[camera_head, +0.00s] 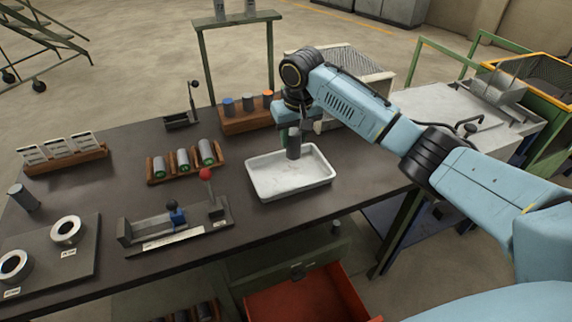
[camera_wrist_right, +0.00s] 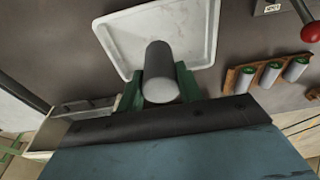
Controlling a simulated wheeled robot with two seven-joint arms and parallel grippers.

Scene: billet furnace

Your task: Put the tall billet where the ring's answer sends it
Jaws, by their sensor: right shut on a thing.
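Two light metal rings, the nearer (camera_head: 14,265) and the farther (camera_head: 66,230), lie on a dark plate (camera_head: 82,262) at the left. My left gripper is not in view.
A wooden rack (camera_head: 158,180) holds several green-ended cylinders. Behind it, another block (camera_head: 240,127) holds blue- and orange-topped cylinders. Another grey cylinder (camera_head: 22,196) stands at the far left. A red drawer (camera_head: 305,300) is open below.

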